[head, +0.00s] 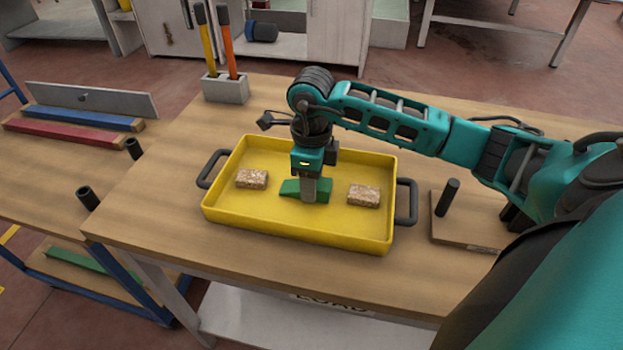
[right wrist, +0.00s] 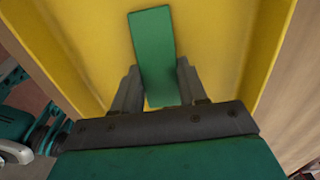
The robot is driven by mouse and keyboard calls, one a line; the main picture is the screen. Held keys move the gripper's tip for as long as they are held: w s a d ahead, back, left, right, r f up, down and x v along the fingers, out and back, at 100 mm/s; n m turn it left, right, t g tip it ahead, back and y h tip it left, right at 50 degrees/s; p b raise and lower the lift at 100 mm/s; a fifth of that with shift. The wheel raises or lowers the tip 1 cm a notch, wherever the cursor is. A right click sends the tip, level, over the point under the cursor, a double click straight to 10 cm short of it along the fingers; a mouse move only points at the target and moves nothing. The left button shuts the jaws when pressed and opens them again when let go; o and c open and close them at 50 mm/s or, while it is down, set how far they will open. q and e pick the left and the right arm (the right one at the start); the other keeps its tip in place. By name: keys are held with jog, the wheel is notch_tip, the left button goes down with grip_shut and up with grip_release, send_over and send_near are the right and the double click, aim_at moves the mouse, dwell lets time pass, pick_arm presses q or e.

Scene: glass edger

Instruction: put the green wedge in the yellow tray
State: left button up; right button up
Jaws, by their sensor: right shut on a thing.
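The yellow tray (head: 245,222) with dark handles lies on the wooden table. The green wedge (head: 290,187) is inside the tray, near its middle, between two speckled brown blocks. My right gripper (head: 309,192) points straight down into the tray and is shut on the wedge. In the right wrist view the wedge (right wrist: 153,50) sits between both fingers (right wrist: 155,85), with the yellow tray (right wrist: 75,45) behind it. I cannot tell whether the wedge touches the tray floor. My left gripper is not in view.
The speckled blocks lie left (head: 252,179) and right (head: 363,195) of the wedge in the tray. A grey holder (head: 226,89) with two upright tools stands at the back left. A board with a dark peg (head: 447,198) is at the right. The front table top is clear.

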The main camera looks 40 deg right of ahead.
jog(key=shift+f, duration=0.15)
jog(key=o, duration=1.1)
notch_tip(320, 180, up, 12)
jog(key=shift+r, duration=0.2)
jog(key=shift+s+f, duration=0.1)
